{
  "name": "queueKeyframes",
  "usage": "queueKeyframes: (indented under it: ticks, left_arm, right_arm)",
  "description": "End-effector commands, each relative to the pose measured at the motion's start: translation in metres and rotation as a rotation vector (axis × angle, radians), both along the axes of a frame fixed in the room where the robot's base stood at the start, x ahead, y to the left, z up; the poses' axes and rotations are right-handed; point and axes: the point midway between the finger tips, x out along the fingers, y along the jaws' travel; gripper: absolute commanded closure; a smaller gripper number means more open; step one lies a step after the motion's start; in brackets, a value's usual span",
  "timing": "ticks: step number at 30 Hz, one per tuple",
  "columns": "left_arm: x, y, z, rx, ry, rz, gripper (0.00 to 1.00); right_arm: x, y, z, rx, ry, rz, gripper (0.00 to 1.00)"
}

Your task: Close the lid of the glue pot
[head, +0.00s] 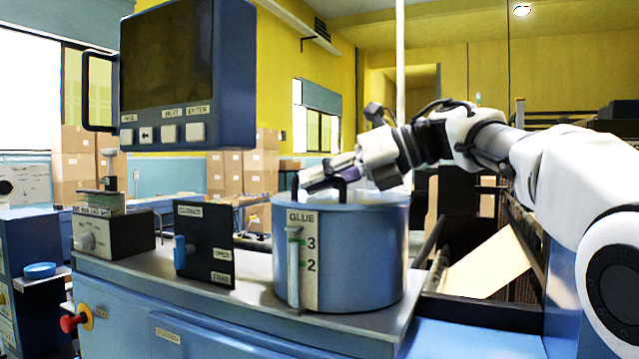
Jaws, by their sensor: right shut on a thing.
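The blue glue pot (360,255) stands on the metal top of the machine, with a GLUE label and level marks 3 and 2 on its front. A dark bent handle (342,190) shows at the pot's top, just above the rim. My right gripper (312,180) reaches in from the right above the pot and is shut at this handle. The gripper and wrist cover much of the pot's top. A pale surface shows behind them, and I cannot tell how far the lid is open. My left gripper is not in view.
A black panel with a blue lever (180,250) stands left of the pot. A blue screen box (188,75) hangs above it. A red knob (72,322) sticks out at lower left. A tan paper sheet (485,265) slopes down at the right.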

Motion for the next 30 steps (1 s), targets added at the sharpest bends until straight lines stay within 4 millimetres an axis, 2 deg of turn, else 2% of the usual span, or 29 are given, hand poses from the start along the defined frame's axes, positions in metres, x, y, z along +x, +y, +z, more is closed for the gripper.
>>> queueKeyframes:
  ticks: [8,9,19,23,30]
  left_arm:
    - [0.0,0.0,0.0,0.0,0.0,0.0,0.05]
    - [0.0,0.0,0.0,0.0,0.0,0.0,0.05]
    - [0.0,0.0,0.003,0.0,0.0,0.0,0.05]
    - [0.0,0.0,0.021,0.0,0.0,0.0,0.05]
    - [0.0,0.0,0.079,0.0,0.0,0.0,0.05]
  right_arm:
    - [0.001,0.0,-0.003,-0.004,0.005,0.001,1.0]
    - [0.0,0.0,-0.003,-0.004,0.006,0.001,0.77]
    - [0.0,0.0,0.001,0.0,0.008,0.001,0.77]
    - [0.002,-0.001,0.015,0.016,0.044,0.001,0.77]
    - [0.012,-0.006,0.057,0.092,0.199,0.002,0.77]
